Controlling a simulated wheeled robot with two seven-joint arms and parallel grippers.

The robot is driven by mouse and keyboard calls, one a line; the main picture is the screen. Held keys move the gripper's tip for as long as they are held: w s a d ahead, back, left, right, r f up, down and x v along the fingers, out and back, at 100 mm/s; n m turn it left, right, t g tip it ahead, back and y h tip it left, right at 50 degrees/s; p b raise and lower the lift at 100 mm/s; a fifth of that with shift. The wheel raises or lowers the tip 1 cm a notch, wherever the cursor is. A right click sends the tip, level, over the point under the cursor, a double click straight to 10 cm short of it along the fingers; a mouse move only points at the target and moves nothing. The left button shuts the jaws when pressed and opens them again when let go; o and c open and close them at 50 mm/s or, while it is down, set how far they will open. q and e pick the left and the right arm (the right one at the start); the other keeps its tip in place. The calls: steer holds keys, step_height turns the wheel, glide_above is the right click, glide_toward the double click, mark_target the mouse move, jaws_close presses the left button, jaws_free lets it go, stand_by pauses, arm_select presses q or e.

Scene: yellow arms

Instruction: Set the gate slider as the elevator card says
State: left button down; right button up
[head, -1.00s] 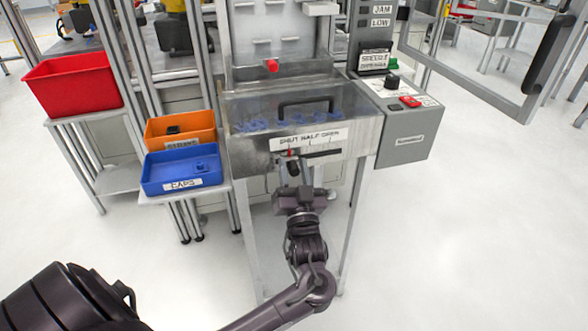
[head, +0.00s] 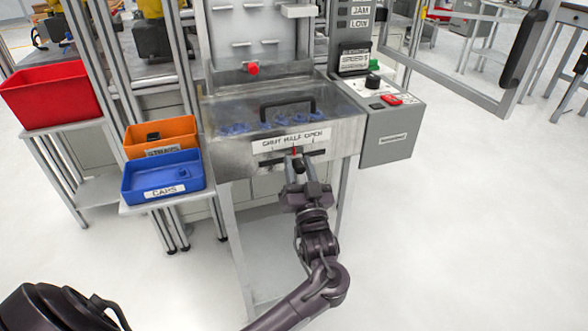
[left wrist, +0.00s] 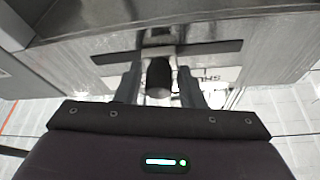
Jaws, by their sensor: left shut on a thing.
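The gate slider's dark knob (left wrist: 159,77) sits in a slot (head: 267,162) on the front of the metal hopper (head: 238,155). Above the slot is a white label (head: 291,139) reading SHUT, HALF, OPEN. The slider's red pointer (head: 294,151) stands about under HALF. My left gripper (head: 297,172) reaches up from below and is shut on the knob; in the left wrist view its fingers (left wrist: 159,88) stand either side of it. My right gripper is not in view.
A grey control box (head: 390,135) with a red switch (head: 391,99) and a black knob (head: 373,81) adjoins the hopper. At left are a blue CAPS bin (head: 163,192), an orange bin (head: 160,136) and a red bin (head: 52,96). The floor at right is clear.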

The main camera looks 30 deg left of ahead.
arm_select(q)
steer(key=c, duration=1.2)
jaws_free()
steer(key=v, duration=0.8)
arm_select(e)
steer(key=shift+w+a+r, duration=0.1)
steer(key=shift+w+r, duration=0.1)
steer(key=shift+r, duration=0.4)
arm_select(q)
steer(key=shift+w, duration=0.1)
